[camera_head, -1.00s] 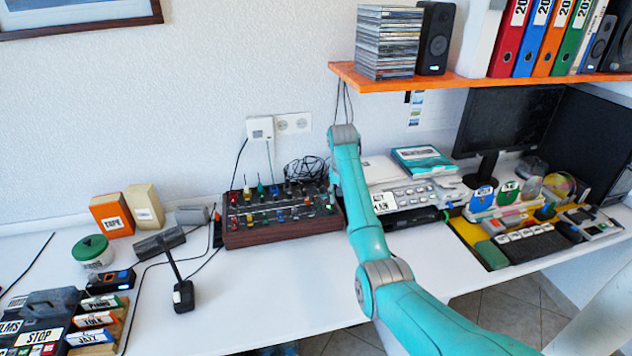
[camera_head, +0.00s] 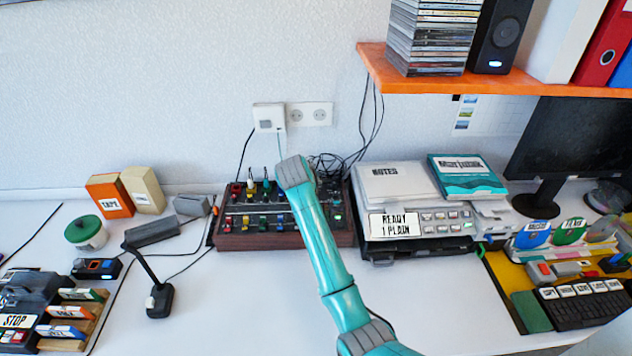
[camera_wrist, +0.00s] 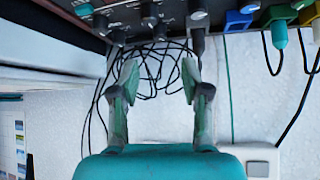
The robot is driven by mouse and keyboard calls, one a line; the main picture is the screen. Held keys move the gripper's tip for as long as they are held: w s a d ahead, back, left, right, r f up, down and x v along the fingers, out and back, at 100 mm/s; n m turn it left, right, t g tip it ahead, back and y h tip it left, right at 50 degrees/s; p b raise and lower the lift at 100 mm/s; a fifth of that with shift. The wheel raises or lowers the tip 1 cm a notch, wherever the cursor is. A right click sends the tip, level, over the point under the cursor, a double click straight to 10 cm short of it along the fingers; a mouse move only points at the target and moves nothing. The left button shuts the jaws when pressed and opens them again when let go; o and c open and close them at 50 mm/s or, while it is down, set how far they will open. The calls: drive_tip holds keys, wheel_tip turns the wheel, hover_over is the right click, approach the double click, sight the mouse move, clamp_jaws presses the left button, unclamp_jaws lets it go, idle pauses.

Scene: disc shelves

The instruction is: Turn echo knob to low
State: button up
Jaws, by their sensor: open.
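The mixer (camera_head: 262,240), a dark panel with a wooden front and several coloured knobs and plugs, sits on the desk against the wall. My arm crosses in front of its right half in the head view and hides part of the panel. My gripper (camera_wrist: 159,68) shows in the wrist view, open and empty, its fingertips pointing towards the mixer edge at the top. Dark knobs with grey caps, one of them here (camera_wrist: 149,20), stand just beyond the fingers, not touched. I cannot tell which knob is echo, as the labels are too small to read.
Tangled black cables (camera_wrist: 155,68) hang behind and between the fingers. A white wall socket (camera_head: 308,114) is above the mixer. Desk space in front is clear.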

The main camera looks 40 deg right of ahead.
drive_tip(key=x, duration=0.9)
drive_tip(key=shift+f, duration=0.15)
clamp_jaws()
